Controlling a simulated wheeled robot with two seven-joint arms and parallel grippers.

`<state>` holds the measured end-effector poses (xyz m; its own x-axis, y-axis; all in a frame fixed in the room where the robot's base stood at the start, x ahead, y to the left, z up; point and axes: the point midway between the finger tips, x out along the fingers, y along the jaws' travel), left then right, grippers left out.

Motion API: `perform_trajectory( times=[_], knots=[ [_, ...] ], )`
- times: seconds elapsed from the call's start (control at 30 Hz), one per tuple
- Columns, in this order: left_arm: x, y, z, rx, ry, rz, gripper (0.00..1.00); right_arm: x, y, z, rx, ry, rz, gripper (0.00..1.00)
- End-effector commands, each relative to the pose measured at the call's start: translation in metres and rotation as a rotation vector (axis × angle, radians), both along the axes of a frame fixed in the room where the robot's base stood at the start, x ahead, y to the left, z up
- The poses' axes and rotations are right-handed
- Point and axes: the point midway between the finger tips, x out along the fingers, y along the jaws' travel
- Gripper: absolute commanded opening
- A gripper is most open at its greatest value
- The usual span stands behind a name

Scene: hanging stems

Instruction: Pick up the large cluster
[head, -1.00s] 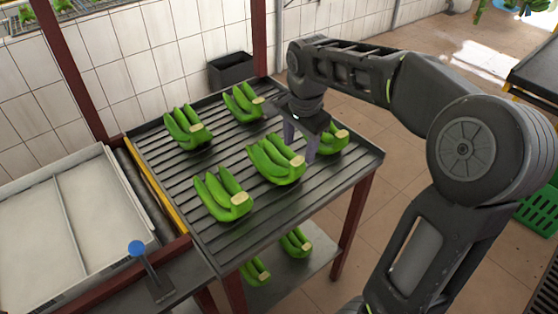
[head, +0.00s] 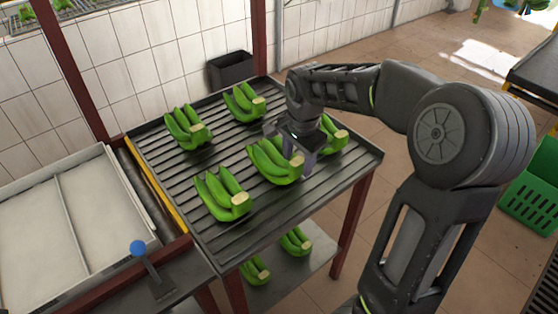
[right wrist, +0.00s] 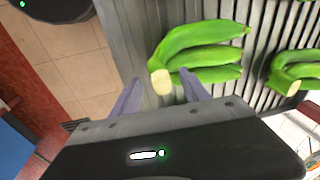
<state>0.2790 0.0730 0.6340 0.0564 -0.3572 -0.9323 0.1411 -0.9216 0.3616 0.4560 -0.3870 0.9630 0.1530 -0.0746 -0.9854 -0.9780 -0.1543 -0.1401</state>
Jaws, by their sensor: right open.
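Several green banana clusters lie on a slatted grey table (head: 213,235) in the head view. The one at the middle right (head: 273,162) looks the largest. My right gripper (head: 301,170) is open, its fingers pointing down beside the stem end of that cluster. Another cluster (head: 334,139) lies just behind the gripper and is partly hidden by it. In the right wrist view, my right gripper's fingers (right wrist: 161,88) are apart, and a cluster (right wrist: 205,52) has its pale cut stem between and just beyond them. My left gripper is not in view.
Other clusters lie at the front (head: 222,196), left (head: 186,127) and back (head: 243,102) of the table. More sit on the lower shelf (head: 300,266). A pale tray (head: 62,225) stands left, with a blue-knobbed lever (head: 138,248) nearby. A green crate (head: 530,195) is at right.

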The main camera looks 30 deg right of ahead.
Motion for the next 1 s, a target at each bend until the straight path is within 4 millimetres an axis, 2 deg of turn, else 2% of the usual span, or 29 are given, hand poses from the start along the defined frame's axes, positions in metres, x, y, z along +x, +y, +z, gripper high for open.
perform_trajectory(
  times=[0.3, 0.9, 1.0],
  knots=[
    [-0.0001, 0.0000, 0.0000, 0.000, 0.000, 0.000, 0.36, 0.0000, 0.0000, 0.0004, 0.000, 0.000, 0.000, 0.53],
    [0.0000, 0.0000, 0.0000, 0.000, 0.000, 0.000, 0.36, 0.0001, 0.0002, 0.0004, 0.000, 0.000, 0.000, 0.04],
    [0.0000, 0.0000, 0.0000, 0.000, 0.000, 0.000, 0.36, 0.0001, 0.0002, 0.0004, 0.000, 0.000, 0.000, 0.00]
  ],
)
